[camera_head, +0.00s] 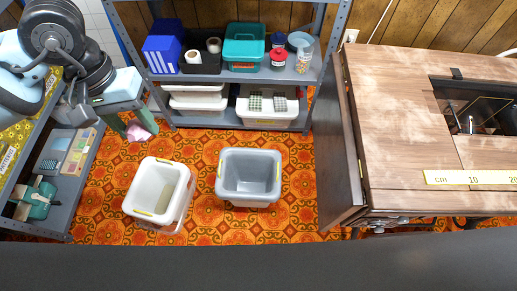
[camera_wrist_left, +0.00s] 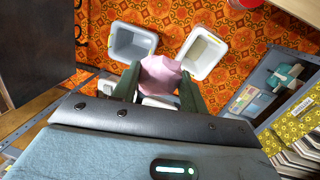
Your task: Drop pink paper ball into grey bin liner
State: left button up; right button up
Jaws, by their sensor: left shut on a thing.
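The crumpled pink paper ball (camera_head: 136,132) is held between the fingers of my left gripper (camera_head: 141,127), in the air at the left of the head view. In the left wrist view the ball (camera_wrist_left: 160,75) fills the gap between the two green fingers. The grey bin liner (camera_head: 250,203) stands upright on the floor, open at the top, to the right of the gripper in the head view. It also shows in the left wrist view (camera_wrist_left: 132,43), beyond the ball and to its left. My right gripper is in neither view.
A white bin (camera_head: 140,212) stands left of the grey one, nearer the gripper. A grey shelf unit (camera_head: 235,76) with boxes and tubs is behind. A wooden sewing table (camera_head: 400,110) stands right. Low shelving (camera_head: 62,205) is at left. Patterned floor lies between.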

aim_at(263, 187)
jog(key=z, duration=0.7)
jog(key=k+l, duration=0.4)
jog(key=k, duration=0.15)
jog(key=j, duration=0.3)
jog(key=i+j, duration=0.1)
jog(key=j, duration=0.2)
